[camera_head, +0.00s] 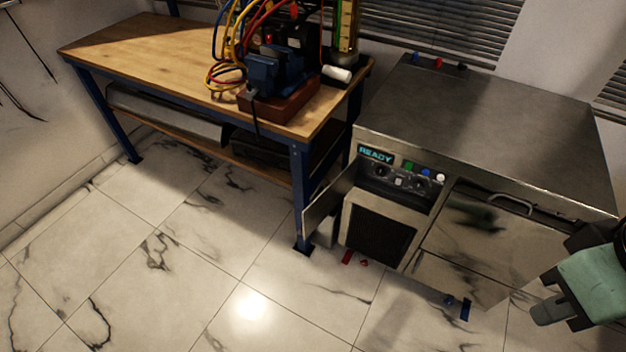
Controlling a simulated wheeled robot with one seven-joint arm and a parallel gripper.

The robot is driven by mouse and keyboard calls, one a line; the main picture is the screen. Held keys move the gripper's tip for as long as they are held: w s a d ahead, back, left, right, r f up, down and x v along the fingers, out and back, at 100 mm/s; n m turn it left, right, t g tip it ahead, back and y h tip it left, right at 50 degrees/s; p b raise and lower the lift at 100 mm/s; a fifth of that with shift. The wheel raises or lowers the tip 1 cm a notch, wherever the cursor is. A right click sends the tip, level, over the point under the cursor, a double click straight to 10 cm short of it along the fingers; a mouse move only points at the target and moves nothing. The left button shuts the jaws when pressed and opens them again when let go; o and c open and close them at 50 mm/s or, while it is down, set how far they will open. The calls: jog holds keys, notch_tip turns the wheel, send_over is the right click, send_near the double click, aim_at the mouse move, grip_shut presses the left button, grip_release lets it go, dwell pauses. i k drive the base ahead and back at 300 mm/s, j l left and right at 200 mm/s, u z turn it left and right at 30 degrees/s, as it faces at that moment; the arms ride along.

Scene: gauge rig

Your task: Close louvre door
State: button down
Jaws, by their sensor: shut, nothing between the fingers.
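A metal cabinet (480,115) stands at the right, with a lit READY panel on its front. A thin metal door (328,204), which I take to be the louvre door, stands swung open at the cabinet's left side. It is seen nearly edge-on, so I cannot make out slats. Beside it is a dark opening (380,236) in a pale frame. My gripper (545,312) is at the lower right edge, in front of the cabinet's right part. It is shut and empty, well apart from the door, and partly cut off by the frame.
A wooden workbench (130,50) with blue legs stands at the left, one leg close to the open door. The cabinet's right front has a drawer with a handle (511,203). Small red and blue pieces lie on the floor.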

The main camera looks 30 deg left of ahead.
aim_at(318, 210)
jog(key=i+j, duration=0.1)
jog(key=j, duration=0.25)
jog(key=i+j, duration=0.1)
jog(key=j, duration=0.3)
jog(key=i+j, duration=0.15)
jog(key=j, duration=0.2)
jog(key=i+j, duration=0.1)
jog(key=j, duration=0.25)
jog(key=i+j, duration=0.1)
jog(key=j, duration=0.3)
jog(key=i+j, duration=0.1)
jog(key=j, duration=0.25)
jog(key=k+l+u, duration=0.15)
jog(key=u, duration=0.25)
jog(key=k+u, duration=0.35)
jog(key=k+l+u, duration=0.1)
jog(key=u, duration=0.3)
